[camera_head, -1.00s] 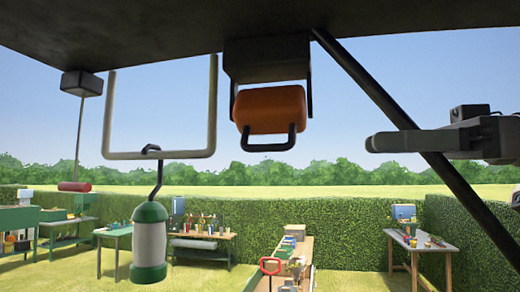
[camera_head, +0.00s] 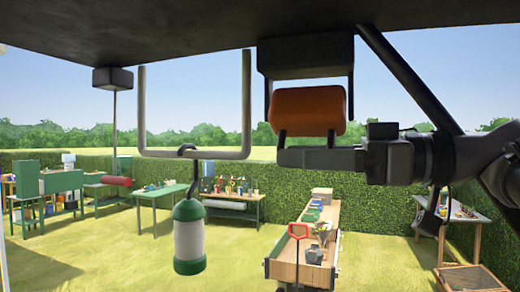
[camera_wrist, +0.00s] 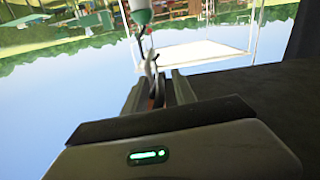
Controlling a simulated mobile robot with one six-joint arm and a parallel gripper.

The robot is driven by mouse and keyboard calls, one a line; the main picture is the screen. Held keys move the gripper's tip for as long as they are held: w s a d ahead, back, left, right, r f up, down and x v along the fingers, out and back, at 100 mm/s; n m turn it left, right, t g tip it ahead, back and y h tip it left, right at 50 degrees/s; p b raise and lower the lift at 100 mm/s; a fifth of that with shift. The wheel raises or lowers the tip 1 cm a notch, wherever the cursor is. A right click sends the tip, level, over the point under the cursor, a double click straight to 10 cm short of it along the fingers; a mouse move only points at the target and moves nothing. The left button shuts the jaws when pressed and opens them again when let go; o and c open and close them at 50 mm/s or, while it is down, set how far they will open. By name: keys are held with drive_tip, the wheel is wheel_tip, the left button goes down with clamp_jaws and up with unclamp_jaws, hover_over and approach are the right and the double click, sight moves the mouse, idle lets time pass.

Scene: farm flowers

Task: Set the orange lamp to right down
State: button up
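The orange lamp (camera_head: 308,111) hangs in a dark bracket under a dark box, right of centre in the head view. A dark handle loop hangs below its orange body. My gripper (camera_head: 285,157) reaches in from the right, just below the lamp, and hides the bottom of the handle. I cannot tell whether it touches the handle. In the wrist view my gripper (camera_wrist: 157,80) shows two fingers apart, with a small dark and reddish piece seen between them. I cannot tell what that piece is.
A green-and-white lantern (camera_head: 190,235) hangs by a hook from a pale U-shaped frame (camera_head: 246,105) left of the lamp. A dark slanted bar (camera_head: 405,75) runs behind my arm. A dark ceiling (camera_head: 200,30) is close above. Benches and hedges stand farther off.

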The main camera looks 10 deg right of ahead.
drive_tip(key=shift+w+a, duration=0.1)
drive_tip(key=shift+a, duration=0.05)
clamp_jaws()
drive_tip(key=shift+r, duration=0.15)
idle(1.2)
